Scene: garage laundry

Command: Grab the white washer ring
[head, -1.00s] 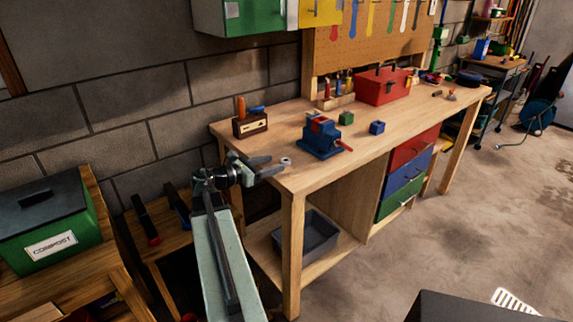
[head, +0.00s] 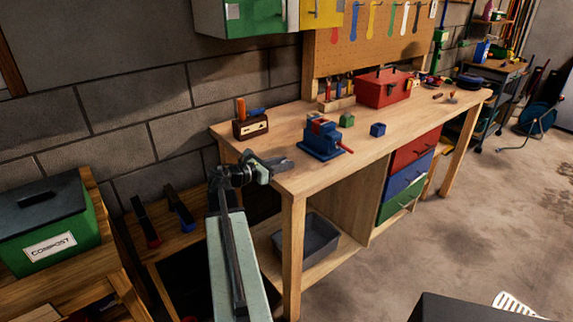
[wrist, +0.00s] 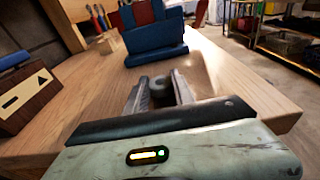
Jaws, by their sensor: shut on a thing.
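The white washer ring (wrist: 160,83) shows in the wrist view between my finger ends, looking grey in the shade. My gripper (wrist: 161,88) is shut on it, one finger on each side. In the head view my gripper (head: 280,164) is low over the near left corner of the workbench (head: 310,178), and the ring is hidden there. I cannot tell whether the ring still touches the bench top.
A blue vise (head: 322,140) stands just beyond my gripper, also in the wrist view (wrist: 155,40). A wooden box (head: 250,126) is at the bench's left edge. Green (head: 347,120) and blue (head: 378,129) blocks and a red toolbox (head: 384,88) lie farther right.

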